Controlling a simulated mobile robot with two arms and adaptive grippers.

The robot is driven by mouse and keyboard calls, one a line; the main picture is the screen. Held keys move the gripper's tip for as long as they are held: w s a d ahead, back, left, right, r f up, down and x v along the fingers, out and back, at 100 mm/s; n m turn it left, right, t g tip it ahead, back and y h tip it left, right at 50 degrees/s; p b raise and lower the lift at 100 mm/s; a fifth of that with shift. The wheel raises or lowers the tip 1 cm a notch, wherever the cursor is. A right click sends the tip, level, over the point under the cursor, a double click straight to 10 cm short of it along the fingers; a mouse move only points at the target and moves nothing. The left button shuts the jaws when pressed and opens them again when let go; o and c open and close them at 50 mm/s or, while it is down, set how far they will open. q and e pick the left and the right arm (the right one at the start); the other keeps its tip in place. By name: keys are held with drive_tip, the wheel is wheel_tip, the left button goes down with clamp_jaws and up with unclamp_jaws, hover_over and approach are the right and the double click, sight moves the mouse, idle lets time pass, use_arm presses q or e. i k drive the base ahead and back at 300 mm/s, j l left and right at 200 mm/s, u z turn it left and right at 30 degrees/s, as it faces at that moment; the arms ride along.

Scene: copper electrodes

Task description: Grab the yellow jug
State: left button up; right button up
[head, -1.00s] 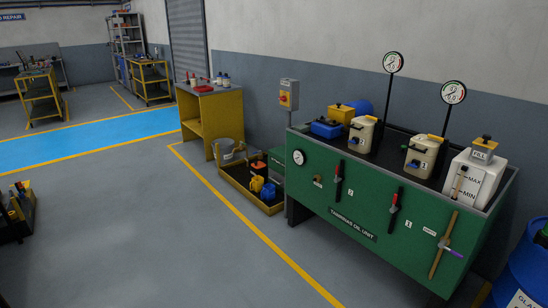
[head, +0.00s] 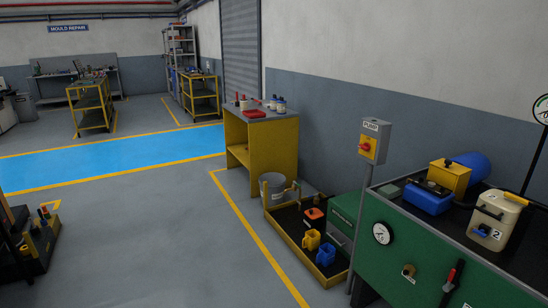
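The yellow jug (head: 311,240) is small and stands in a low yellow-rimmed tray (head: 287,243) on the floor, right of the picture's middle. A blue jug (head: 325,255) stands just in front and to the right of it. An orange-red item (head: 313,214) lies behind it. Neither of my grippers shows in the head view.
A grey bucket (head: 273,186) stands at the tray's back end, by a yellow workbench (head: 262,140). A green box (head: 345,214) and a post with the pump switch (head: 372,143) are right of the tray. The green oil unit (head: 420,250) fills the lower right. Floor left of the tray is clear.

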sight(313, 237)
drive_tip(key=i, duration=2.3)
